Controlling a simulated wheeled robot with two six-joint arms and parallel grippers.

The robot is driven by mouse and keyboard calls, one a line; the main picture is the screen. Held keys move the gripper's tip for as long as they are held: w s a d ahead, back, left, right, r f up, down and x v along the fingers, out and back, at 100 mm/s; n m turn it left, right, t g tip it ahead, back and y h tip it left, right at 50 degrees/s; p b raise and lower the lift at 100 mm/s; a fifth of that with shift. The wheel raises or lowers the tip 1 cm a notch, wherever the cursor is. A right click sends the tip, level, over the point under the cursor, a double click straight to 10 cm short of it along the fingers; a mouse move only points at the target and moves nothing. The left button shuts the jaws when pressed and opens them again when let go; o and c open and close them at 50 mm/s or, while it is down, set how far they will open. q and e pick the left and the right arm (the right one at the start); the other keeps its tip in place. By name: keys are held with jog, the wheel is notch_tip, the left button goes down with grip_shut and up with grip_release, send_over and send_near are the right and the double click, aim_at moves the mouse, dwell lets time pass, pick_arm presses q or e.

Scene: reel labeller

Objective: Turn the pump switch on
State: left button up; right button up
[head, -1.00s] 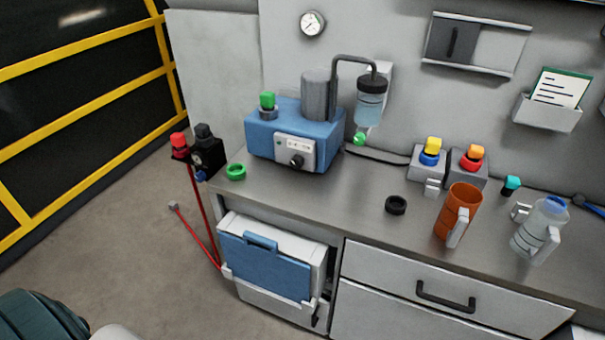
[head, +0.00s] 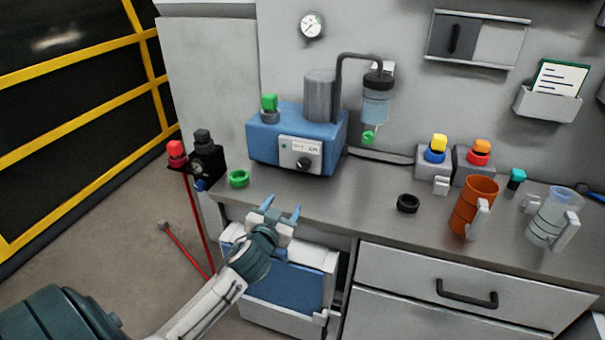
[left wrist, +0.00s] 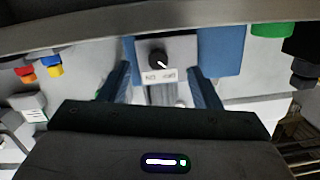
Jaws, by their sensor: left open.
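The pump is a blue box (head: 265,145) with a grey cylinder on top, standing on the bench. Its pale front panel (head: 289,150) carries OFF and ON marks and a black round switch knob (head: 304,164). In the upside-down left wrist view, the knob (left wrist: 158,59) shows between the fingers, with its white pointer slanting toward the OFF-side mark. My left gripper (head: 282,208) is open and empty at the bench's front edge, below and short of the knob, not touching it. My right gripper is not in view.
A green ring (head: 238,178) lies left of the pump, near a black gauge fitting (head: 207,160). A black ring (head: 408,203), an orange mug (head: 474,205) and a clear jug (head: 553,216) stand right. The bench before the pump is clear.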

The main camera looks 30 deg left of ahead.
aim_at(302, 168)
pick_arm(q)
jog(key=shift+m+t+h, duration=0.3)
jog(key=shift+t, duration=0.4)
jog(key=w+r, duration=0.3)
jog(key=shift+a, duration=0.2)
jog(key=p+x, duration=0.1)
jog(key=x, duration=0.4)
jog(key=shift+w+a+p, duration=0.15)
jog(key=shift+w+p, duration=0.1)
jog(key=shift+p, duration=0.15)
jog(key=x, duration=0.3)
jog(key=shift+w+a+p, duration=0.1)
jog(key=shift+w+p, duration=0.15)
jog(key=shift+p, duration=0.15)
jog(key=shift+w+a+f, duration=0.1)
jog(key=shift+w+f, duration=0.05)
jog(key=shift+w, duration=0.35)
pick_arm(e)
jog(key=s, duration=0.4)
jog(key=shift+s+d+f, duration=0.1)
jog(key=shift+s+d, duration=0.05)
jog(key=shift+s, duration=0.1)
pick_arm(q)
jog(key=c, duration=1)
